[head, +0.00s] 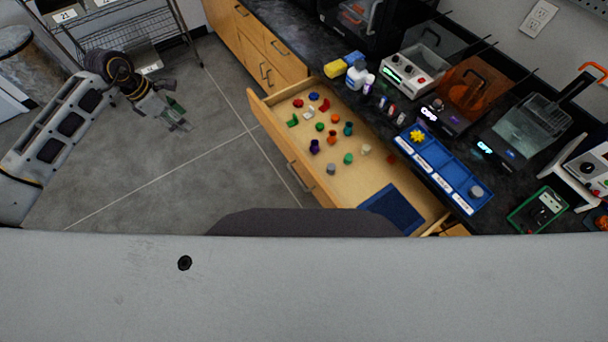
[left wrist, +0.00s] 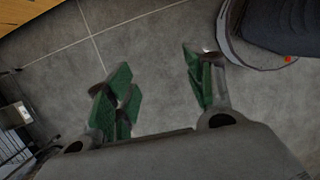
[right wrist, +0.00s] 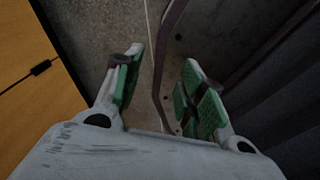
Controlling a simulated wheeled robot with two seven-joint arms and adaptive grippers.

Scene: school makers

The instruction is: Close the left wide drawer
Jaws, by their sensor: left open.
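The wide wooden drawer (head: 278,131) is pulled out from under the dark counter in the head view. It holds several small coloured pieces and a dark blue mat (head: 392,208). Its lower end is hidden behind my own body. My left gripper (head: 181,122) is open and empty over the grey floor, to the left of the drawer and apart from it. In the left wrist view its green fingers (left wrist: 158,85) are spread over bare floor. My right gripper (right wrist: 165,80) shows only in the right wrist view, open and empty, with a wooden cabinet front (right wrist: 35,75) at the left.
The counter (head: 295,40) carries a blue tray (head: 440,165), bottles (head: 357,75) and several machines along its edge. Wooden cabinets (head: 262,50) stand beyond the drawer. A wire shelf (head: 115,35) stands at the upper left. The floor (head: 190,180) between my left arm and the drawer is clear.

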